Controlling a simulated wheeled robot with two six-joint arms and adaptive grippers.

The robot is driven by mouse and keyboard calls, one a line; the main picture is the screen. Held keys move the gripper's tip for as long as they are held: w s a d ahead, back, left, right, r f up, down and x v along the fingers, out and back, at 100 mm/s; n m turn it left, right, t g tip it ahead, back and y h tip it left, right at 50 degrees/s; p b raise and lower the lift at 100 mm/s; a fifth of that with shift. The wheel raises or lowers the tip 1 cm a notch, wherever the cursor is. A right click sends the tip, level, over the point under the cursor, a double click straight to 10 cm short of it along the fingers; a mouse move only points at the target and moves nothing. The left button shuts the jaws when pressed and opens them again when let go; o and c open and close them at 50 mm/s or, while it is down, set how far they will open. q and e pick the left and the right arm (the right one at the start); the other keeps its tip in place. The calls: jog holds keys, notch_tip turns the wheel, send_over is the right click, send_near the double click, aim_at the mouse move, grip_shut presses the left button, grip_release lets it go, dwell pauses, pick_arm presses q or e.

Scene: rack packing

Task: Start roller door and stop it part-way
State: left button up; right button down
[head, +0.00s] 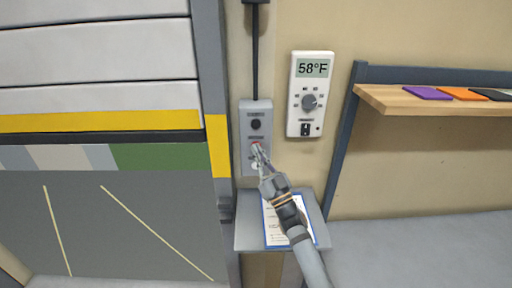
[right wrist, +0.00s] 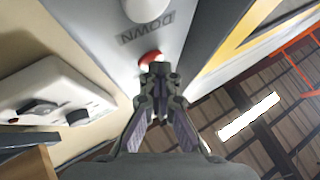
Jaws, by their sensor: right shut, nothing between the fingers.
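The roller door (head: 100,60) at the left of the head view is part-way up. Its yellow bottom band (head: 100,122) hangs above an open gap. The grey control box (head: 255,110) on the wall has a black button (head: 256,124) on top, a red button (head: 255,144) in the middle and a pale button below. My right gripper (head: 260,154) is shut and empty, its tips at the red button. In the right wrist view the gripper tips (right wrist: 160,70) overlap the red button (right wrist: 150,57); I cannot tell whether it is pressed. A white button (right wrist: 145,8) sits beside the DOWN label. My left gripper is out of view.
A white thermostat (head: 310,95) reading 58°F hangs right of the control box. A small grey ledge (head: 246,238) with a clipboard (head: 280,225) is below. A wooden shelf (head: 400,105) with coloured flat items is at the right. The grey and yellow door post (head: 216,145) stands left.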

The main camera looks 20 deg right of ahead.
jog(key=shift+s+a+p, duration=0.25)
jog(key=shift+s+p, duration=0.2)
jog(key=shift+s, duration=0.3)
jog(key=shift+s, duration=0.1)
jog(key=s+p, duration=0.1)
jog(key=s, duration=0.1)
jog(key=s+a+p, duration=0.1)
jog(key=s, duration=0.1)
jog(key=shift+s+a+p, duration=0.2)
jog(key=shift+s+p, duration=0.1)
jog(key=shift+p, duration=0.05)
jog(key=shift+f, duration=0.1)
